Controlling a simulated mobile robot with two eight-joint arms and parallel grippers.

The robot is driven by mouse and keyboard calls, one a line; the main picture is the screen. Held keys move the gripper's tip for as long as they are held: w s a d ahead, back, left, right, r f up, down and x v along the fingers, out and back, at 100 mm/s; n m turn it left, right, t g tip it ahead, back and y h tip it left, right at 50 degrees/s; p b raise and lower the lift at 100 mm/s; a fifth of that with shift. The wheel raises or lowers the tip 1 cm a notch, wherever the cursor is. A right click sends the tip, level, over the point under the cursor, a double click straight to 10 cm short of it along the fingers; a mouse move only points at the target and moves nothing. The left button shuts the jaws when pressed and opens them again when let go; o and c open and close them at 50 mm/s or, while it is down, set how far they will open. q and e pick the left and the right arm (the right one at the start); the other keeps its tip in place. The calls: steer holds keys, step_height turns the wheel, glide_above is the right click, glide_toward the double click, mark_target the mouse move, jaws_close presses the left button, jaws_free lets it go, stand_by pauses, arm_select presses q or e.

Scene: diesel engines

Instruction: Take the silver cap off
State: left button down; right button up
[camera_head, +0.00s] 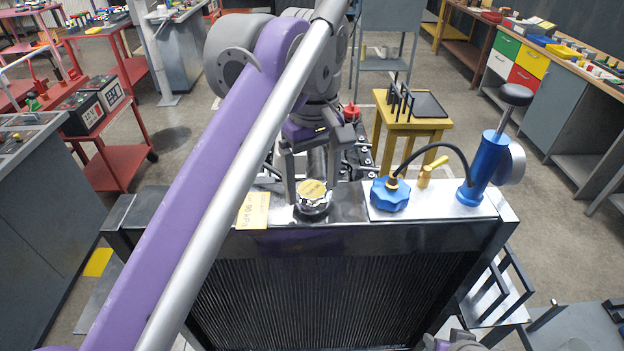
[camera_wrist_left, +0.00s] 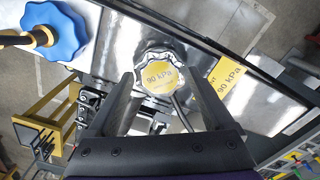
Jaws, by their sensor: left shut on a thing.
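The silver cap (camera_head: 311,191) has a fluted rim and a yellow "90 kPa" label on top. It sits on the shiny top of the radiator (camera_head: 350,212), near the middle. My left gripper (camera_head: 312,182) comes down from behind with one finger on each side of the cap and is shut on it. In the left wrist view, the cap (camera_wrist_left: 160,76) lies between the tips of the two dark fingers (camera_wrist_left: 164,92). The neck under the cap is mostly hidden.
Right of the cap are a blue knobbed cap (camera_head: 390,194) with a black hose, a yellow fitting (camera_head: 426,174) and a blue hand pump (camera_head: 485,168). A yellow label (camera_head: 253,211) lies left of the cap. A yellow stool (camera_head: 412,125) stands behind.

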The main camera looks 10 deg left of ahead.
mark_target(312, 190)
arm_select(q)
steer(key=shift+n, duration=0.8)
steer(key=shift+r, duration=3.1)
